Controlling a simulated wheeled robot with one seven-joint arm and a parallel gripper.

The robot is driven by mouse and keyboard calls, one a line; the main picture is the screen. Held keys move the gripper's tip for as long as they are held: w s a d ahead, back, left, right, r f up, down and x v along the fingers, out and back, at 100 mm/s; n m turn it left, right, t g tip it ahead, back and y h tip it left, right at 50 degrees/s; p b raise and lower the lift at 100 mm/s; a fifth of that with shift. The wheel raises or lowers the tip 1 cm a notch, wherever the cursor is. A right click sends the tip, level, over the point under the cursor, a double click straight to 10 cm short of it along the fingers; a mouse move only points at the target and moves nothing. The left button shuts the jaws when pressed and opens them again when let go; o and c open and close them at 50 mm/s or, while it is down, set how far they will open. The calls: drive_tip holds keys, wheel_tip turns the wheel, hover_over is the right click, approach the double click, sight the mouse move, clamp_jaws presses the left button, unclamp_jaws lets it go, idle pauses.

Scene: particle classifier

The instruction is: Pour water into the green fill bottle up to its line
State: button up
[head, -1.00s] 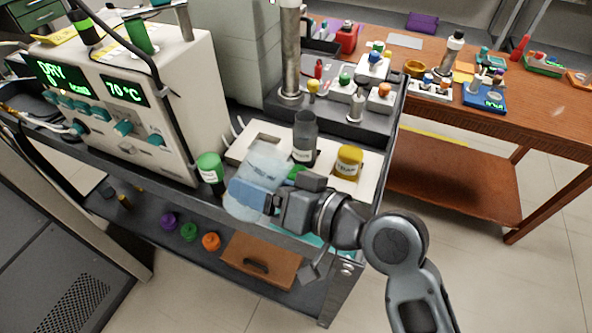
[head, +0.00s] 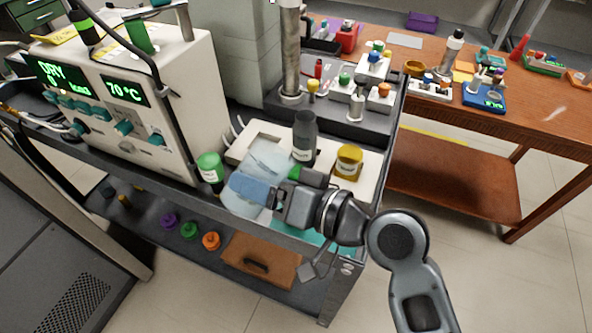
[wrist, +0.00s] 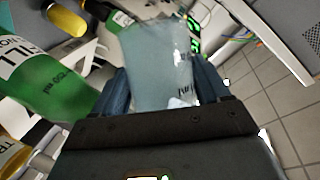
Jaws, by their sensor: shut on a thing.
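My gripper (head: 262,190) is shut on a clear, pale bluish container (head: 270,158), which appears tilted. The container fills the space between the fingers in the wrist view (wrist: 158,62). The green fill bottle stands close beside it at the left of the wrist view (wrist: 45,92), with part of a FILL label and printed marks showing. In the head view only a small green part of the fill bottle (head: 294,172) shows behind my gripper. I cannot tell the water level in either vessel, nor whether any water is flowing.
A dark grey bottle (head: 305,132) and a yellow jar (head: 348,160) stand behind and right of my gripper. A white instrument (head: 150,90) reading 70 °C stands at left. Bottles crowd the cart top.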

drive_tip(key=shift+r+m+y, duration=0.4)
drive_tip(key=shift+r+m, duration=0.1)
drive_tip(key=shift+m, duration=0.2)
idle(0.6)
drive_tip(key=shift+f, duration=0.25)
drive_tip(key=shift+f+m+y+b, duration=0.3)
drive_tip(key=shift+f+m+b, duration=0.4)
drive_tip(key=shift+f+b, duration=0.15)
idle(0.8)
drive_tip(key=shift+r+m+y, duration=0.4)
drive_tip(key=shift+r+m, duration=0.15)
drive_tip(key=shift+m, duration=0.15)
idle(1.4)
drive_tip(key=shift+w+d+r+m, duration=0.2)
drive_tip(key=shift+r+m, duration=0.1)
drive_tip(key=shift+m, duration=0.2)
idle(1.2)
